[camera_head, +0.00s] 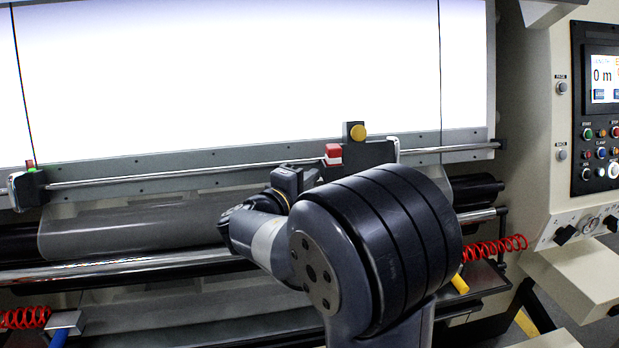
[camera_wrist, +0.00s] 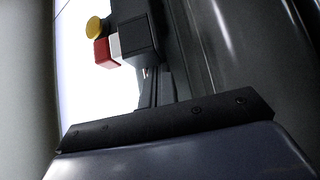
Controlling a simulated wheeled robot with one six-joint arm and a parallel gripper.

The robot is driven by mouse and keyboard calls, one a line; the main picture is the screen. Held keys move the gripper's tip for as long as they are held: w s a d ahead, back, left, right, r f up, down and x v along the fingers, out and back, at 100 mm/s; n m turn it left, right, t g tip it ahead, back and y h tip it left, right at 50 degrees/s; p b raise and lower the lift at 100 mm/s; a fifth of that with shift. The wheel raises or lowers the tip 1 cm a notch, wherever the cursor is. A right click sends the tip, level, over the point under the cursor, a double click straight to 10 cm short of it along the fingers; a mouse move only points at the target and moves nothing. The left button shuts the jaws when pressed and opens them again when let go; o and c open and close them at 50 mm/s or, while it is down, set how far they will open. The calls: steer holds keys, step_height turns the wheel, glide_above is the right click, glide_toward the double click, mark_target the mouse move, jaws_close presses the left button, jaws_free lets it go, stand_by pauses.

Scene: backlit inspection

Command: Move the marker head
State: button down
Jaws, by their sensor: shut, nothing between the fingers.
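The marker head is a dark block (camera_head: 373,155) on the long rail below the bright panel, right of centre in the head view. It has a yellow round knob (camera_head: 357,132) on top and a red-and-white piece (camera_head: 333,154) at its left. In the wrist view the dark block (camera_wrist: 141,38), yellow knob (camera_wrist: 94,27) and red piece (camera_wrist: 103,51) show at the top. My gripper (camera_wrist: 154,88) is shut and empty, pointing toward the block. In the head view my arm partly hides it, and I cannot tell whether the fingertips touch the block.
The rail (camera_head: 200,172) runs across the machine under the lit panel (camera_head: 230,80). Rollers lie below the rail. A control panel (camera_head: 603,120) stands at the right, with a red coiled hose (camera_head: 495,248) below.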

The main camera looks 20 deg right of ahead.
steer(key=shift+s+d+f+b, duration=0.1)
steer(key=shift+s+d+b, duration=0.05)
steer(key=shift+d+b, duration=0.35)
steer(key=s+d+b, duration=0.2)
steer(key=d+b, duration=0.2)
steer(key=d, duration=0.5)
steer(key=s+d+b, duration=0.1)
steer(key=d+b, duration=0.4)
steer(key=d, duration=0.4)
steer(key=s+d+b, duration=0.2)
steer(key=d+b, duration=0.3)
steer(key=d, duration=0.5)
steer(key=shift+s, duration=0.35)
steer(key=shift+s+d, duration=0.1)
steer(key=shift+d, duration=0.5)
steer(key=shift+d+r, duration=0.1)
steer(key=shift+r, duration=0.1)
steer(key=shift+s, duration=0.1)
